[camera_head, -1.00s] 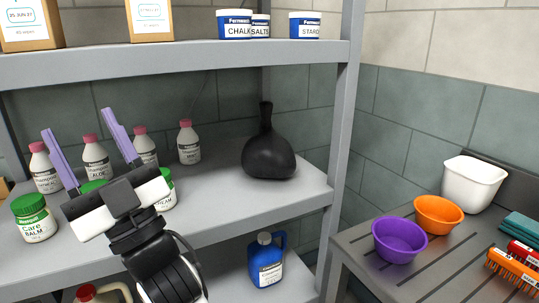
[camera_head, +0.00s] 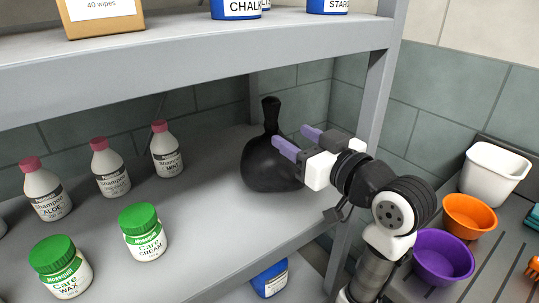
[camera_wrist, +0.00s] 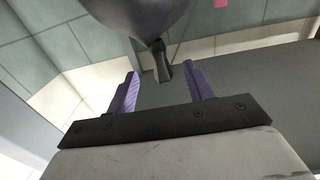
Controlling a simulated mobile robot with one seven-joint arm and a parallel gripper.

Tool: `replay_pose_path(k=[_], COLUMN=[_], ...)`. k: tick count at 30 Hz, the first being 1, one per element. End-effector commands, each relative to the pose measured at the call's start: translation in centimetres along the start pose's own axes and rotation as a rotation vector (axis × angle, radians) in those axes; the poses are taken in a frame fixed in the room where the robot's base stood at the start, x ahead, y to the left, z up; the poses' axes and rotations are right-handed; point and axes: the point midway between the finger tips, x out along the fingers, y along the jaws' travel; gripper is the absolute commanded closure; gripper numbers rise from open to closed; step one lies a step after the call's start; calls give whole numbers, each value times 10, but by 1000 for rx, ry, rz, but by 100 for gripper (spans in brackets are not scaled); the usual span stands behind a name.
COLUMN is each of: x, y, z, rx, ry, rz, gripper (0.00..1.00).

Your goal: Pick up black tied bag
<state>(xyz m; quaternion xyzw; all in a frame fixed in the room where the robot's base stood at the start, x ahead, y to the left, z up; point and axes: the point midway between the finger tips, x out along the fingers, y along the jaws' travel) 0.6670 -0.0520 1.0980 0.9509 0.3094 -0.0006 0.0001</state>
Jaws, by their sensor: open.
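The black tied bag (camera_head: 268,165) stands upright on the middle shelf (camera_head: 205,215), its knotted neck pointing up. My gripper (camera_head: 294,140) is at its right side, with the purple fingers open and pointing left toward the upper body and neck. In the head view the fingertips overlap the bag's right edge; I cannot tell whether they touch it. In the wrist view the bag (camera_wrist: 140,14) is at the top, and its neck (camera_wrist: 162,62) hangs into the space ahead of and between the open fingers (camera_wrist: 163,85). Nothing is held.
Shampoo bottles (camera_head: 110,168) and green-lidded jars (camera_head: 143,232) stand to the left on the same shelf. The upper shelf (camera_head: 190,65) is overhead, and a shelf post (camera_head: 376,95) is close to my arm. Purple (camera_head: 442,257) and orange (camera_head: 469,216) bowls sit on the right.

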Motion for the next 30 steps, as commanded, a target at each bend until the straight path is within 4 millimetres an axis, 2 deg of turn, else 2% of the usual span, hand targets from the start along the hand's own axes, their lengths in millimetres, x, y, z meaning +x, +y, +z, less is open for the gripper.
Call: replay_pose_path(k=[3, 6, 13, 21, 25, 30], x=[26, 40, 57, 96, 103, 104], y=[-1, 0, 1, 2, 3, 3], z=[-2, -2, -1, -1, 0, 0], rx=[1, 2, 1, 1, 1, 0], ry=[-2, 0, 0, 0, 0, 1], rz=[-5, -3, 0, -2, 1, 2], gripper=[48, 48, 48, 48, 48, 48])
